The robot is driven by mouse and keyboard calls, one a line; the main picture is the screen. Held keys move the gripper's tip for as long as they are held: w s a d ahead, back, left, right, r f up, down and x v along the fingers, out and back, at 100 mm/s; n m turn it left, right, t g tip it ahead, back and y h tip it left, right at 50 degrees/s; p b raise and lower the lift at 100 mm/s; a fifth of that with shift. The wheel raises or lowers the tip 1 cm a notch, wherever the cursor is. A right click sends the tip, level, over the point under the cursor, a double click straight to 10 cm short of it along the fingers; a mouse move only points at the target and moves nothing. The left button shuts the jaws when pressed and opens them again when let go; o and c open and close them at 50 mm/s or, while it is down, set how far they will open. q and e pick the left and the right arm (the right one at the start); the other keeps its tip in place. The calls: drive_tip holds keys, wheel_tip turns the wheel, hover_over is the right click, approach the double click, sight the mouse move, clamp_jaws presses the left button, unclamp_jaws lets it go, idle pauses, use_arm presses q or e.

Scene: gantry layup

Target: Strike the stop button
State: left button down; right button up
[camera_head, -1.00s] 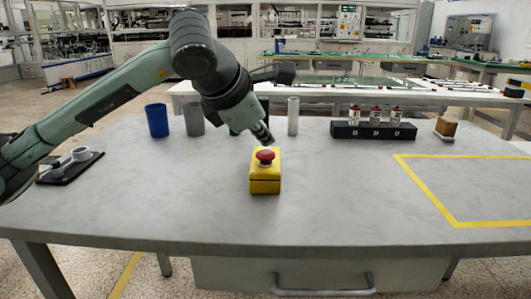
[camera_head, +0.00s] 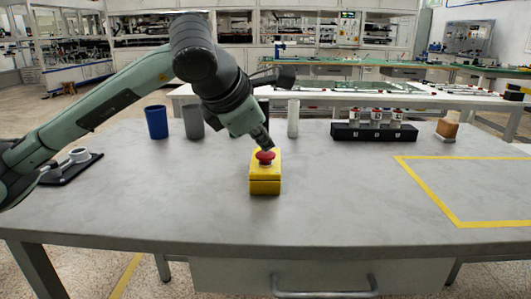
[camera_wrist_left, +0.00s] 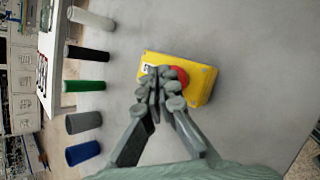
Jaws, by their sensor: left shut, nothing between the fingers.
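The stop button is a red mushroom cap (camera_head: 265,156) on a yellow box (camera_head: 265,186) standing on the grey table. In the left wrist view the yellow box (camera_wrist_left: 207,80) and part of the red cap (camera_wrist_left: 182,75) show behind my fingers. My left gripper (camera_head: 268,146) is shut and empty, its fingertips right over the cap's back edge. The left wrist view shows the closed fingers (camera_wrist_left: 163,80) in front of the cap and hiding part of it. I cannot tell whether they touch it. My right gripper is not in view.
Behind the button stand a blue cup (camera_head: 156,122), a grey cup (camera_head: 193,121) and a white cylinder (camera_head: 293,118). A black rack (camera_head: 373,133) with red-topped items is at the back right. A yellow-taped area (camera_head: 470,190) lies right, empty. A black tray (camera_head: 70,170) is at the left.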

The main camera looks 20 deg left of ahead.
sight(263, 153)
use_arm(q)
drive_tip(key=shift+f+b, duration=0.4)
drive_tip(key=shift+b, duration=0.05)
idle(0.3)
drive_tip(key=shift+r, duration=0.1)
drive_tip(key=shift+r+p, duration=0.45)
drive_tip(key=shift+r, duration=0.5)
drive_tip(key=shift+r+p, duration=1.35)
drive_tip(key=shift+r, duration=1.15)
